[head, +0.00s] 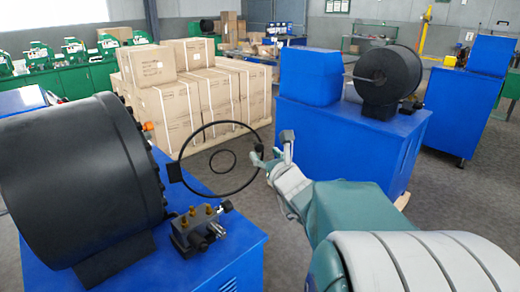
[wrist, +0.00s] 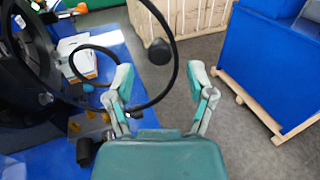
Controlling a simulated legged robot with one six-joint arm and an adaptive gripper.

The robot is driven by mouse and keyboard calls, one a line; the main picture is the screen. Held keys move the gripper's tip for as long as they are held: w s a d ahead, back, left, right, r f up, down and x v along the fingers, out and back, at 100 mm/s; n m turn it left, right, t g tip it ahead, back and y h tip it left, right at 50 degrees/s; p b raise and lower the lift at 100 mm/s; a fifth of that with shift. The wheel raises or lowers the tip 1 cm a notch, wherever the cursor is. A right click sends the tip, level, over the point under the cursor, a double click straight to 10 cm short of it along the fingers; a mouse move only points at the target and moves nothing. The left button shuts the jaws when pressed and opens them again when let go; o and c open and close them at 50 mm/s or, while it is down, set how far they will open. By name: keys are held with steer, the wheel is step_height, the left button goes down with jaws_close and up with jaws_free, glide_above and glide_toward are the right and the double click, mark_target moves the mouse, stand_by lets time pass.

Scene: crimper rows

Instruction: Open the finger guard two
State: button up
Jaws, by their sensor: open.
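The finger guard appears as a thin black hoop (head: 215,123) in front of the near black crimper drum (head: 75,175). A smaller black ring shows inside its outline. My gripper (head: 274,150) is at the hoop's right edge in the head view. In the wrist view my gripper (wrist: 161,82) is open, with its two fingers spread. The hoop (wrist: 177,45) curves down between the fingers and passes by the left one; I cannot tell whether it touches. A round black knob (wrist: 159,51) shows ahead between the fingertips. Nothing is seen gripped.
A blue base (head: 225,265) carries the drum and a small valve block (head: 195,228). A second blue machine (head: 345,135) with a black drum (head: 388,75) stands at the right. Stacked cartons (head: 200,95) stand behind. Grey floor (head: 460,220) is clear at the right.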

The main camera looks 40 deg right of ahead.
steer(key=v, duration=0.8)
steer(key=shift+w+a, duration=0.1)
steer(key=shift+w, duration=0.05)
steer(key=a+f+n+g+y, duration=0.3)
steer(key=a+n+g+y, duration=0.5)
steer(key=a+n, duration=1.25)
steer(key=s+a+f+n+g+h, duration=0.1)
steer(key=s+f+n+g+h, duration=0.2)
steer(key=s+n, duration=0.8)
step_height(320, 180, down, 3)
steer(key=n, duration=0.7)
steer(key=shift+a+r+g+h, duration=0.2)
steer(key=shift+a+g+h, duration=0.1)
steer(key=shift+a+g, duration=0.1)
